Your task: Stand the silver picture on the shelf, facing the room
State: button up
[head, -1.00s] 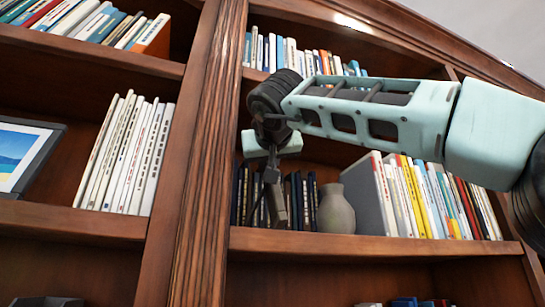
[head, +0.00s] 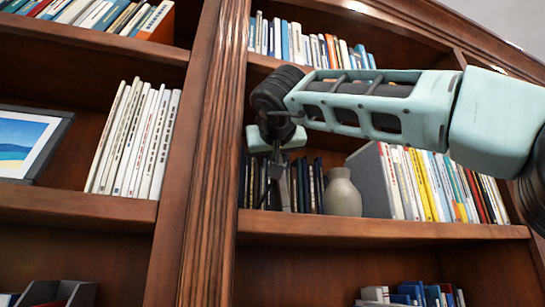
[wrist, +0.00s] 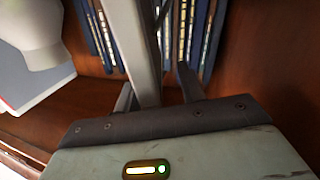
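The silver picture shows as a narrow grey upright piece on the middle shelf in the head view (head: 284,190), seen nearly edge-on. In the wrist view it is a pale grey bar (wrist: 134,45) running away from my gripper; its picture face is not visible. Its lower end appears to be at the shelf board (head: 380,230). My gripper (wrist: 157,90) is above it at the left end of that shelf, pointing down in the head view (head: 276,160). The fingers are apart with the bar between them. A gap shows at the right finger; the left finger is close to the bar.
Dark books (head: 308,185) stand just behind the picture. A grey vase (head: 342,193) stands to its right, then a grey panel and several coloured books (head: 440,185). The wooden upright (head: 205,150) is close on the left. A blue framed picture (head: 25,142) stands in the left bay.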

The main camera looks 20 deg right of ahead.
jog(key=shift+s+a, duration=0.15)
jog(key=shift+s, duration=0.15)
jog(key=b+v, duration=0.4)
jog(key=v, duration=1.2)
jog(key=shift+s, duration=0.35)
jog(key=shift+a, duration=0.1)
